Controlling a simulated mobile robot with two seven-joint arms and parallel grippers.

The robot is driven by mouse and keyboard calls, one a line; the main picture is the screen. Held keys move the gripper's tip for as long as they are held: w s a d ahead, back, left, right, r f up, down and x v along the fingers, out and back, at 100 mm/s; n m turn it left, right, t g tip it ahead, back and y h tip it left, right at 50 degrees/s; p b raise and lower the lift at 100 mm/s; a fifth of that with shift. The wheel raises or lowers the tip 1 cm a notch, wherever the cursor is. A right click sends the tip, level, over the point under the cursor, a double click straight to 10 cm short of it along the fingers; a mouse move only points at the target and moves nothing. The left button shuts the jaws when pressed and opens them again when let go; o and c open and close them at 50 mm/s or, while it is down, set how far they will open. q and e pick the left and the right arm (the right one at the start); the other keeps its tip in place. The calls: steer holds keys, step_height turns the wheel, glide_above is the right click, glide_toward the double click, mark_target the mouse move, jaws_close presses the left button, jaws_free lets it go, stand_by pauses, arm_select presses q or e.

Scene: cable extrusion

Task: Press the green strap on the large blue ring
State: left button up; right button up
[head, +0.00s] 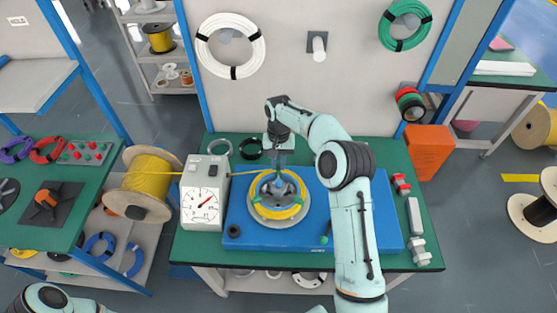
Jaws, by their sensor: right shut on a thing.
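My right gripper (280,165) points down over the round winding reel (262,214) on the blue machine base (355,220). It is shut on a small part near the reel's hub, which the fingers largely hide. Yellow cable (278,211) lies in a ring around the reel. Blue rings of cable (100,245) lie on the low shelf at the left, with another (133,260) beside them. I cannot make out a green strap on them. My left gripper is out of view; only part of that arm shows at the bottom left.
A white gauge box (203,197) stands left of the reel, with yellow cable running past it from a wooden spool (147,182). An orange bin (429,153) stands at the back right. My right arm crosses the base.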

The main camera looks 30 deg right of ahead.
steer(key=shift+f, duration=0.7)
stand_by(0.9)
steer(key=o, duration=0.9)
steer(key=shift+r, duration=0.1)
steer(key=shift+r+p, duration=0.55)
steer(key=shift+r, duration=1.05)
step_height(320, 180, up, 2)
steer(key=shift+w+r, duration=0.1)
steer(key=shift+r, duration=0.1)
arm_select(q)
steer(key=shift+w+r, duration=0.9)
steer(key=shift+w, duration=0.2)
arm_select(e)
steer(key=shift+r, duration=1.2)
